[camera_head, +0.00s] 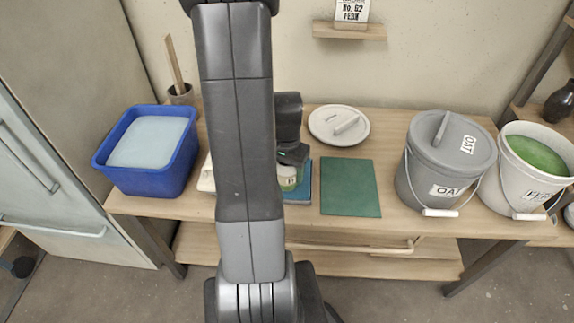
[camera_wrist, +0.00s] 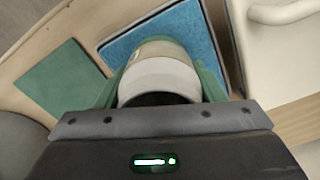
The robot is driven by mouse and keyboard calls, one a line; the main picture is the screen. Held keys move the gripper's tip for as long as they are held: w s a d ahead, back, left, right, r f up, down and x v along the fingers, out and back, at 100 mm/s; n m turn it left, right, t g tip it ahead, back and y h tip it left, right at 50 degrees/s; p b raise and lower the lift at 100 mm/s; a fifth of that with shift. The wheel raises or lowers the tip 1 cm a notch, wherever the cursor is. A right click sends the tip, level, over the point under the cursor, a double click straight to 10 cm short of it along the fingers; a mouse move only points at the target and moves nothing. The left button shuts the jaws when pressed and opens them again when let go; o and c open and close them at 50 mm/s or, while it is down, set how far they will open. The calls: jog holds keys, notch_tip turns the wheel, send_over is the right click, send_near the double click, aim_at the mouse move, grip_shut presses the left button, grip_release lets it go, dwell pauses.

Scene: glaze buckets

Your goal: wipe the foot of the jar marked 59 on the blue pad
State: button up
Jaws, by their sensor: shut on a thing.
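No number is readable on the jar. In the head view my arm hides most of the jar (camera_head: 287,178) and much of the blue pad (camera_head: 303,188).
A green mat (camera_head: 350,187) lies right of the pad. A blue tub (camera_head: 149,150) stands at the left. A lidded grey bucket (camera_head: 443,160) marked OAT and an open bucket (camera_head: 525,178) of green glaze stand at the right.

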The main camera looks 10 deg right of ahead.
jog(key=shift+s, duration=0.2)
notch_tip(320, 180, up, 7)
jog(key=p, duration=0.5)
dwell(0.3)
dwell(0.3)
